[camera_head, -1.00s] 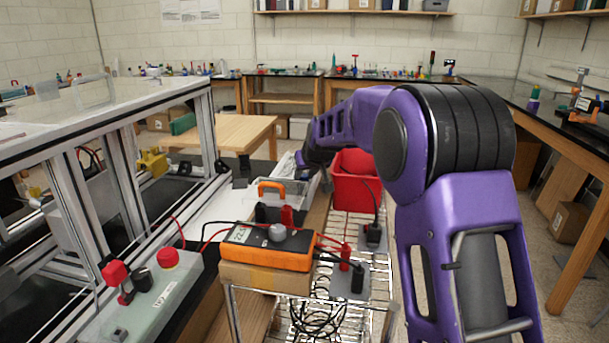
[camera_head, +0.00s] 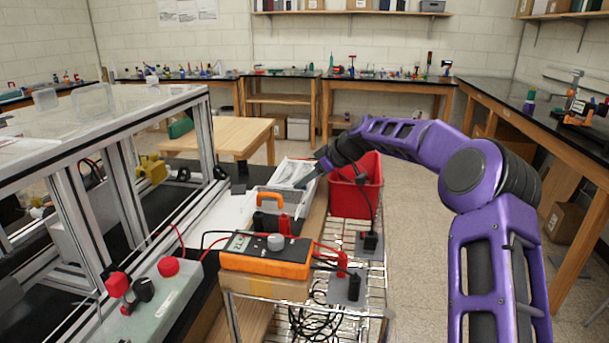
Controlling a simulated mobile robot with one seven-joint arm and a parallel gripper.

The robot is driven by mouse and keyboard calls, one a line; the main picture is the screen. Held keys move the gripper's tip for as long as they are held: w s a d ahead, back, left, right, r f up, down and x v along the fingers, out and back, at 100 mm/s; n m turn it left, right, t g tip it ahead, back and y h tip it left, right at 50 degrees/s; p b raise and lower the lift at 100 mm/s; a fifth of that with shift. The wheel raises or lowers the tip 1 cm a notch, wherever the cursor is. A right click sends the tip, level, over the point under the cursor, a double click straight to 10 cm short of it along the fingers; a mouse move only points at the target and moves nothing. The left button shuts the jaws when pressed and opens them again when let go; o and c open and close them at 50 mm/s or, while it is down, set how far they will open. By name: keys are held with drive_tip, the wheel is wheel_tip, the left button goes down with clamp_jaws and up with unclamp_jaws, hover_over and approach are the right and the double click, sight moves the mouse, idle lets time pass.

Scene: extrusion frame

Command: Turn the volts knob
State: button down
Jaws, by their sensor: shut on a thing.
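An orange box-shaped meter (camera_head: 264,263) with a dark top sits at the lower middle. Its round grey knob (camera_head: 276,242) stands up from the top; its markings are too small to read, so I cannot confirm it is the volts knob. My gripper (camera_head: 303,182) is well behind and above the knob, apart from it, over the edge of a pale tray (camera_head: 284,170). It points down and left. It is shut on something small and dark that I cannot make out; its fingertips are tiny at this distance.
Red and black leads run from the meter to plugs (camera_head: 342,264) on grey plates. A clear box with an orange handle (camera_head: 269,197) stands behind the meter. A red bin (camera_head: 353,200) is behind right. An extrusion frame (camera_head: 193,135) fills the left.

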drive_tip(key=shift+w+r+n+g+y+p, duration=0.1)
drive_tip(key=shift+n+g+y+p, duration=0.2)
drive_tip(key=shift+n+g+p, duration=0.4)
drive_tip(key=shift+n, duration=0.3)
drive_tip(key=c, duration=0.6)
unclamp_jaws()
drive_tip(key=p+v, duration=0.1)
drive_tip(key=v, duration=1.6)
drive_tip(key=shift+d, duration=0.25)
